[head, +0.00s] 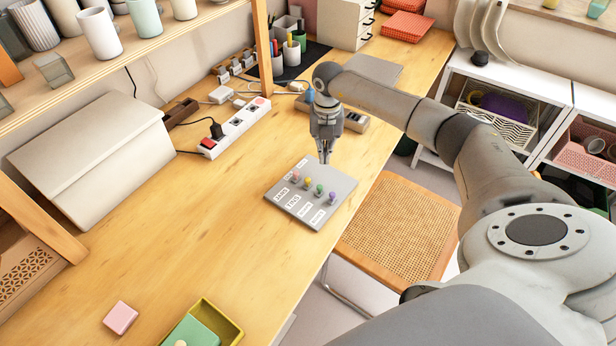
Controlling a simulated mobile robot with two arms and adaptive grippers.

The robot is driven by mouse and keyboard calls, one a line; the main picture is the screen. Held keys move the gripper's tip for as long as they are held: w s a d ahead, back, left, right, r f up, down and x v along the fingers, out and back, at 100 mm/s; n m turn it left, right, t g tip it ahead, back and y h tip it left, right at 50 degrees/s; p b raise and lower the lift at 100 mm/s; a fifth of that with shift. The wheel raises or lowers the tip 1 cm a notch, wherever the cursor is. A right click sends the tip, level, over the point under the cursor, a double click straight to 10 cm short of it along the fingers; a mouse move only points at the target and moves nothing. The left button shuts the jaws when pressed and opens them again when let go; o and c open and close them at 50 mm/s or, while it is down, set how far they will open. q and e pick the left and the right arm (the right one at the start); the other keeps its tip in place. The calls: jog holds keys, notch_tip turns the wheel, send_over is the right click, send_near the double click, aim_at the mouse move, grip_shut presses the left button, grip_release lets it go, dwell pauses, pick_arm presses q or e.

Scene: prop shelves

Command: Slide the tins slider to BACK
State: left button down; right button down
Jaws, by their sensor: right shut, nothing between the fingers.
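A grey slider panel (286,211) lies on the wooden desk near its right edge. Four small knobs stand on it in a row: pink (295,177), yellow (308,183), green (319,190) and purple (332,198). White labels line its near side; their print is too small to read surely, so I cannot tell which knob is the tins slider. My right gripper (324,158) points down over the panel's far edge, shut and empty, behind the knobs and apart from them. My left gripper is out of view.
A power strip (237,128) lies behind the panel to the left, near a large grey box (95,165). A cane chair (400,225) stands beside the desk. A pink block (120,318) and a yellow tray (222,320) are nearer. The desk left of the panel is clear.

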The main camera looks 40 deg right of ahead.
notch_tip(320, 180, up, 6)
jog(key=p, duration=0.4)
dwell(0.6)
